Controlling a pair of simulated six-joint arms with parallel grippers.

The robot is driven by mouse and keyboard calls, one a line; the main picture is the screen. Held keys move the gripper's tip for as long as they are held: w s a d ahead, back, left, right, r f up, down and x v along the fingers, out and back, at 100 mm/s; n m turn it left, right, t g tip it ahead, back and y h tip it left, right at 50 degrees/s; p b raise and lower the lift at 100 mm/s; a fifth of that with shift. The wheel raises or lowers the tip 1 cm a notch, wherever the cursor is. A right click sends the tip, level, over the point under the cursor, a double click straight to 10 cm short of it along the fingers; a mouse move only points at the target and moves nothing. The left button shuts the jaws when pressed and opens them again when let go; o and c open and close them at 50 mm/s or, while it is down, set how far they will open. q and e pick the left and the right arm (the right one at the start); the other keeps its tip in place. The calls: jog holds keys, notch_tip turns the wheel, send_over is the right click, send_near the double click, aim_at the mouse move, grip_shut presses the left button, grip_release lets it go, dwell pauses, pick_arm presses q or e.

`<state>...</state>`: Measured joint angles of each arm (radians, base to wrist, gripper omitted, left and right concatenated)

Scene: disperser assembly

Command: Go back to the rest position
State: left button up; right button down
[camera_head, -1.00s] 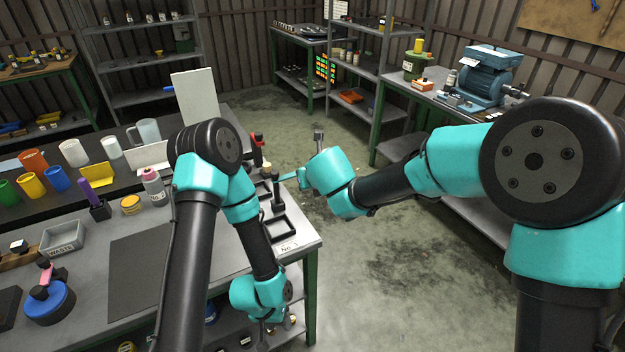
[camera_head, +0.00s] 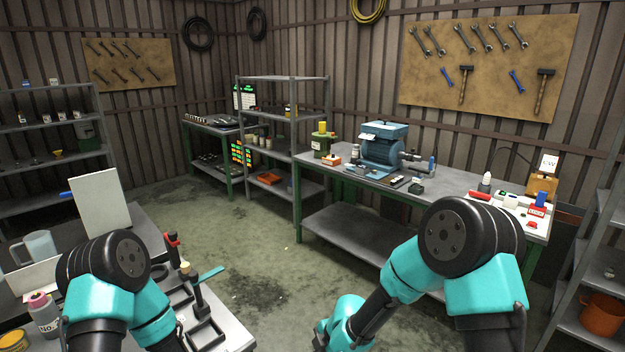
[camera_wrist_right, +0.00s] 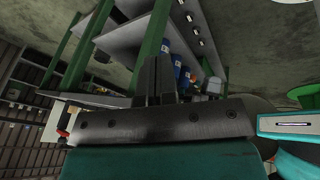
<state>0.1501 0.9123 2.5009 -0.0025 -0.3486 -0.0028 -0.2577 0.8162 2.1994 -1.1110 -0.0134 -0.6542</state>
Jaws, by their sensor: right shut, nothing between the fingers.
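My right arm shows at the lower right of the head view, bent with its forearm pointing down and left; its gripper is cut off or hidden there. In the right wrist view my right gripper (camera_wrist_right: 155,80) has its two dark fingers together with nothing between them. It is over the floor, apart from any object. My left arm shows at the lower left of the head view, over the workbench (camera_head: 225,335). My left gripper is out of the picture.
The workbench holds a white board (camera_head: 102,216), bottle (camera_head: 43,315), and black trays (camera_head: 204,333). Across the open floor (camera_head: 265,262) stand a bench (camera_head: 345,172) with a blue machine (camera_head: 385,148) and a shelf rack (camera_head: 284,130). An orange bucket (camera_head: 602,314) is at far right.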

jog(key=s+d+f+m, duration=0.6)
jog(key=s+d+m, duration=0.4)
jog(key=m, duration=0.2)
jog(key=s+d+f+m, duration=0.6)
jog(key=s+d+m, duration=0.3)
jog(key=m, duration=0.3)
jog(key=shift+s+d+f+m+g+h, duration=0.3)
jog(key=shift+s+d+f+m+h, duration=0.1)
jog(key=shift+d, duration=0.15)
